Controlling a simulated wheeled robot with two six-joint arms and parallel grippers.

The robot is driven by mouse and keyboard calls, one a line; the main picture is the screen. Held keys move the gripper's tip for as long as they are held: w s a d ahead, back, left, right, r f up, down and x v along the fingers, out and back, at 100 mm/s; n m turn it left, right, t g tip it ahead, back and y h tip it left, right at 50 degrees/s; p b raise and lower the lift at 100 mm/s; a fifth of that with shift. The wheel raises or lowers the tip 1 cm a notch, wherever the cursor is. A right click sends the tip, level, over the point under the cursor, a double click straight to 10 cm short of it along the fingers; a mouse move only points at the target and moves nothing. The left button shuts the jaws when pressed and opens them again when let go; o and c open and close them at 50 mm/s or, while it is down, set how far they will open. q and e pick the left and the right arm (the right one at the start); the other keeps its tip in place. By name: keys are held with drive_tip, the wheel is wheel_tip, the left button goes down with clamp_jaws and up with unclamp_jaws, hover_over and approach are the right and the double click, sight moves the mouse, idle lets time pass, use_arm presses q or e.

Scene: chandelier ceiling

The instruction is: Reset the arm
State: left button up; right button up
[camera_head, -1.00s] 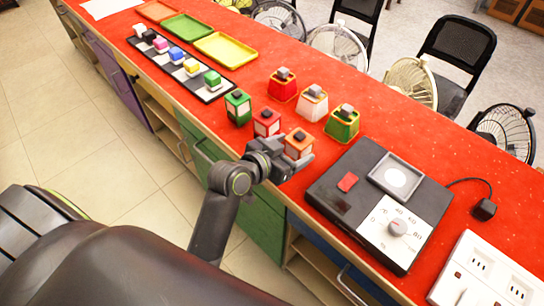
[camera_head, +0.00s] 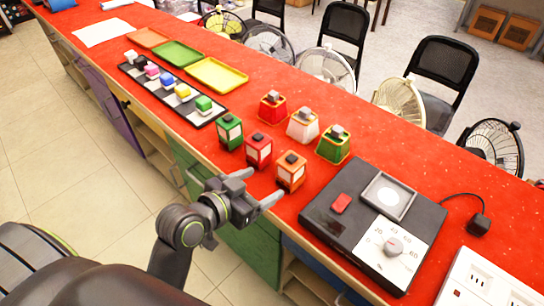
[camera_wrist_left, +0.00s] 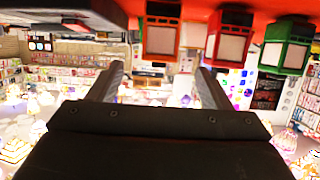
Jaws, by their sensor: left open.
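My left gripper (camera_head: 258,187) is open and empty at the front edge of the red counter (camera_head: 345,110), in the head view. Its fingers point toward the orange block-like container (camera_head: 291,171) and the red one (camera_head: 258,150), apart from both. In the left wrist view the two fingers (camera_wrist_left: 157,88) are spread with nothing between them. The orange container (camera_wrist_left: 228,38), a red one (camera_wrist_left: 160,35) and a green one (camera_wrist_left: 286,48) appear along the top of that view. My right gripper is not in view.
A black device with a dial (camera_head: 373,225) stands to the right of the containers. A white socket strip (camera_head: 488,285) is at the lower right. Colored cubes lie on a black tray (camera_head: 215,112) at the left. Fans and chairs (camera_head: 440,80) stand behind the counter.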

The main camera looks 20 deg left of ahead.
use_arm(q)
drive_tip(key=s+a+f+n+g+y, duration=0.25)
drive_tip(key=s+a+f+g, duration=0.35)
drive_tip(key=s, duration=0.4)
drive_tip(key=s+a+f+n+g+y, duration=0.2)
drive_tip(key=s+a+f+g+y, duration=0.3)
drive_tip(key=s+f, duration=0.4)
wheel_tip(320, 180, down, 25)
drive_tip(key=a+h, duration=0.1)
drive_tip(key=a, duration=0.1)
drive_tip(key=s+d+f+g, duration=0.1)
drive_tip(key=s+f, duration=1.3)
drive_tip(key=f, duration=0.1)
drive_tip(key=shift+s+d+h, duration=0.2)
drive_tip(key=shift+s+h, duration=0.15)
